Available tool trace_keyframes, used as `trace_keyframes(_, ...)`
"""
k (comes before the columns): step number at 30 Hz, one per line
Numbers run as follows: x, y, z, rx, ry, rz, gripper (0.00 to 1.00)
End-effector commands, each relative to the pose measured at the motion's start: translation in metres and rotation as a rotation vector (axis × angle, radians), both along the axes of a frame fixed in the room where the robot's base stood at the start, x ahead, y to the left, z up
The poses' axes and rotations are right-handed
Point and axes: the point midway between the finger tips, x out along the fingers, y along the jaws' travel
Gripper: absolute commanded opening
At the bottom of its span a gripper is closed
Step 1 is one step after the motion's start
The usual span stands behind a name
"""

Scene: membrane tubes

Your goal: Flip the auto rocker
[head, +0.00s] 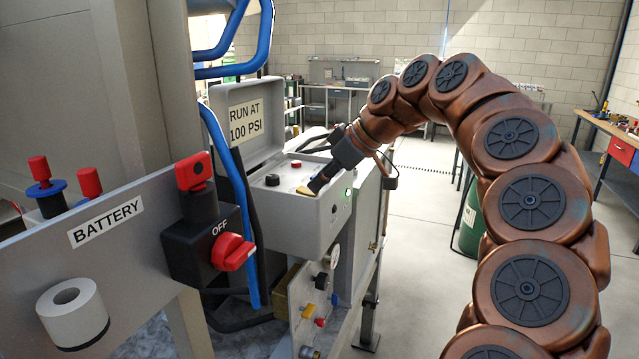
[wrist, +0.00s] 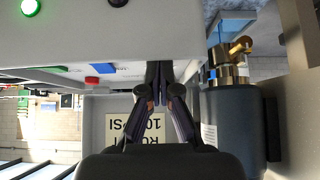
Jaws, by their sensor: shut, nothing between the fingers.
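The grey control box (head: 310,212) stands with its lid (head: 245,118) open; the lid bears a "RUN AT 100 PSI" label (head: 245,121). Its top panel carries a black knob (head: 272,180) and a red button (head: 296,164). My gripper (head: 312,190) is shut and empty, its tips at the right part of this panel. In the wrist view the closed fingers (wrist: 158,78) reach the panel edge-on, near a red control (wrist: 92,80) and a green piece (wrist: 52,69). I cannot make out the auto rocker; the fingers may hide it. Contact is unclear.
A lit green lamp (head: 348,193) is on the box. A red-handled switch marked OFF (head: 232,252) and a BATTERY panel (head: 105,222) stand at left, near blue hoses (head: 228,170). The wrist view shows a grey cylinder (wrist: 238,125) with a brass valve (wrist: 232,60) beside the fingers.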

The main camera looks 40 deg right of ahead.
Motion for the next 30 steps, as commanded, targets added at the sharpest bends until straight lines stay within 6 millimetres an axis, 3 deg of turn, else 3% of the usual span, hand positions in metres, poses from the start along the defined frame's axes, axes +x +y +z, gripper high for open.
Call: trace_keyframes(30,-0.001,-0.001,0.026,-0.001,-0.002,-0.001,0.00)
